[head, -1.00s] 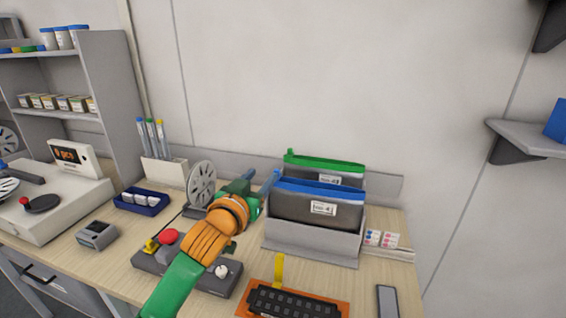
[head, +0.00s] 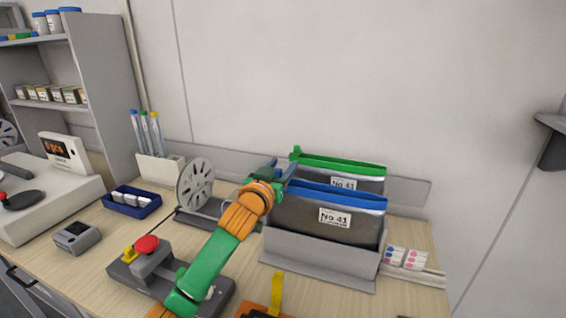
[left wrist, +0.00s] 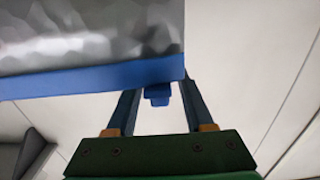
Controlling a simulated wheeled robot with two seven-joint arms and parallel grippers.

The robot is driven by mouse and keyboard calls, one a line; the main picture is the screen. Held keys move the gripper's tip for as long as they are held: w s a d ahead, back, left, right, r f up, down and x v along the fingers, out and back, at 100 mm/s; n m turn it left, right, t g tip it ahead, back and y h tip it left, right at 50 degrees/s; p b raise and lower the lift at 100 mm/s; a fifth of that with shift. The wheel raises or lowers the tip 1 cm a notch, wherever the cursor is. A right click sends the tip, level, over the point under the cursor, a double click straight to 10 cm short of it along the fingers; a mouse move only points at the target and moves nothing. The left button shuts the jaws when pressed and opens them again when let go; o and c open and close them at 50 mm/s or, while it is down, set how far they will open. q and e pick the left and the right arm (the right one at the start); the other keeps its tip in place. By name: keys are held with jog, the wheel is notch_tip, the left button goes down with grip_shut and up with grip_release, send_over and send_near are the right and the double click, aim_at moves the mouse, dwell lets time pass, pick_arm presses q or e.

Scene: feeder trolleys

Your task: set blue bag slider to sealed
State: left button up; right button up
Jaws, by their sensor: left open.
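The blue bag (head: 325,228) is a dark pouch with a blue top strip and a white "No 41" label, upright in a grey holder (head: 318,263). Its blue slider (head: 289,173) is at the left end of the strip. My left gripper (head: 278,172) is open at that end, its fingers partly hidden by my wrist. In the left wrist view, the slider (left wrist: 157,94) shows between the two open fingers (left wrist: 157,100), beside the end of the blue strip (left wrist: 95,76). I cannot tell whether a finger touches it. My right gripper is not in view.
A green-topped bag (head: 345,172) stands right behind the blue one. A grey reel (head: 195,185) is left of my gripper. Pink and blue tablet cards (head: 405,258) lie right of the holder.

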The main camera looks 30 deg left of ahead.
pick_arm(q)
jog(key=shift+w, duration=0.25)
grip_shut()
dwell(1.4)
